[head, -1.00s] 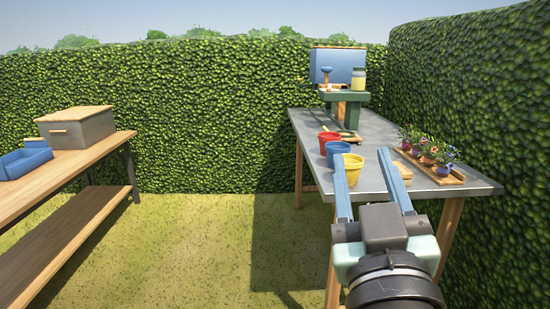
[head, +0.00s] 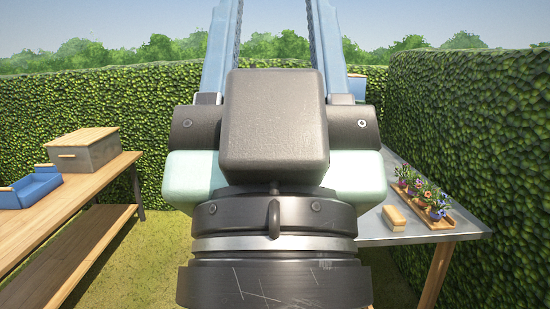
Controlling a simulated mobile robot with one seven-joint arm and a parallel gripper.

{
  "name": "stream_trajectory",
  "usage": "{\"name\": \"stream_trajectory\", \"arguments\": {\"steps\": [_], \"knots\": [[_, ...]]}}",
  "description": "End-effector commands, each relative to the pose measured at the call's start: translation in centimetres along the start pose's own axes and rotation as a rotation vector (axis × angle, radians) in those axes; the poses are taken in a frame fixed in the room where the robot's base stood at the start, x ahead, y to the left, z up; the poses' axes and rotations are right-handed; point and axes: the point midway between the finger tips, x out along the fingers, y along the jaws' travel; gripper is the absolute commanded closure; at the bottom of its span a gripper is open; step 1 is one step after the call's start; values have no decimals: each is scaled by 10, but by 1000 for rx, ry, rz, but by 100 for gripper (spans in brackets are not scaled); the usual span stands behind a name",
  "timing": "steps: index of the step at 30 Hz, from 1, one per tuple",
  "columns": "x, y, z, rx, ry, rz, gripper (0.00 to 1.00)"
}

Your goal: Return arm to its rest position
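My gripper (head: 275,20) fills the middle of the head view, raised close to the camera and pointing up. Its two blue fingers stand wide apart and nothing shows between them. The fingertips run out of the top of the picture. The grey palm block and dark wrist hide most of the metal-topped table (head: 440,228) behind, including the place where the pots stood.
On the table's visible right part are a tray of several potted flowers (head: 430,198) and a tan block (head: 394,217). At left, a wooden table (head: 85,210) holds a grey box with a wooden lid (head: 83,150) and a blue tray (head: 30,190). Hedges enclose the grass.

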Motion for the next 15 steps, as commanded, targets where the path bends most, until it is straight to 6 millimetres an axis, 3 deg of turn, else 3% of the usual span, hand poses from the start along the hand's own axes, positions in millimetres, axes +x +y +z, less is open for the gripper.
{"name": "stream_trajectory", "arguments": {"steps": [1,15], "knots": [[19,0,-17,0,-1,0,50],[99,0,-93,0,-1,-1,50]]}}
